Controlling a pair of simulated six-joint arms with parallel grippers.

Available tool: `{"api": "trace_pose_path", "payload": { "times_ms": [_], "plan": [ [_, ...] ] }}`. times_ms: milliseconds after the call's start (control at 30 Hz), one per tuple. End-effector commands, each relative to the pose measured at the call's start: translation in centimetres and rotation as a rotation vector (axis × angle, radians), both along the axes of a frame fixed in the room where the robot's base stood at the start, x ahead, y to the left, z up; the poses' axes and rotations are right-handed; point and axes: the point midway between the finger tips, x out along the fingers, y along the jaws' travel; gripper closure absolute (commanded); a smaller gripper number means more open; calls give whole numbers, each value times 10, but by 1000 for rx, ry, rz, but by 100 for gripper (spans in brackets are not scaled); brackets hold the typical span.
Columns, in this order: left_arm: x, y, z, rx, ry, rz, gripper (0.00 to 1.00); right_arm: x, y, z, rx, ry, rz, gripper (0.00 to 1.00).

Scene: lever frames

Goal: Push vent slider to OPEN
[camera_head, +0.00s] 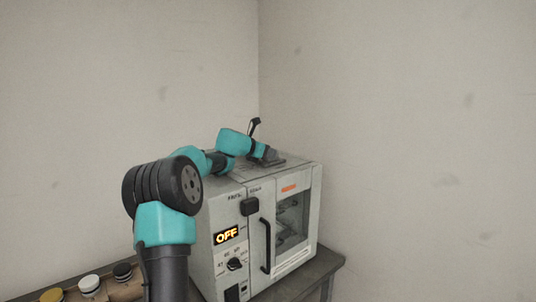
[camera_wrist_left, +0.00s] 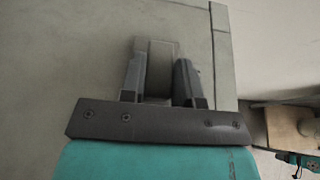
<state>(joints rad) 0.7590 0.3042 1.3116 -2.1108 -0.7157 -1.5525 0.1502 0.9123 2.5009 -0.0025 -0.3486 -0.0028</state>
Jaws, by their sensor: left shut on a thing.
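The grey oven-like cabinet (camera_head: 230,208) stands in the corner with its top panel facing up. My left arm reaches over it, and my left gripper (camera_head: 268,157) is low at the rear of that top. In the left wrist view my left gripper (camera_wrist_left: 159,80) has its two dark fingers on either side of a small grey block (camera_wrist_left: 158,66), which looks like the vent slider. The gripper is shut on it. Its track and any OPEN marking cannot be made out. My right gripper is not identifiable in either view.
The cabinet front has a lit OFF display (camera_head: 227,236), a rotary knob (camera_head: 235,264), a dark door handle (camera_head: 266,245) and a glass window (camera_head: 292,218). Several lidded jars (camera_head: 89,284) stand at the lower left. Walls close in behind and right.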

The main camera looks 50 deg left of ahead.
Motion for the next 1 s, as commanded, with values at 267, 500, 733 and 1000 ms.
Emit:
{"api": "trace_pose_path", "payload": {
  "times_ms": [267, 500, 733, 1000],
  "plan": [
    [1, 28, -1, 2, 0, 2, 100, 0, 0, 0, 0, 0, 0, 57],
    [2, 51, 0, 2, -1, 1, 100, 0, 0, 0, 0, 0, 0, 57],
    [1, 54, 1, 2, -2, 5, 100, 0, 0, 0, 0, 0, 0, 57],
    [1, 55, 1, 3, -3, 6, 58, 0, 0, 0, 0, 0, 0, 57]
  ]
}}
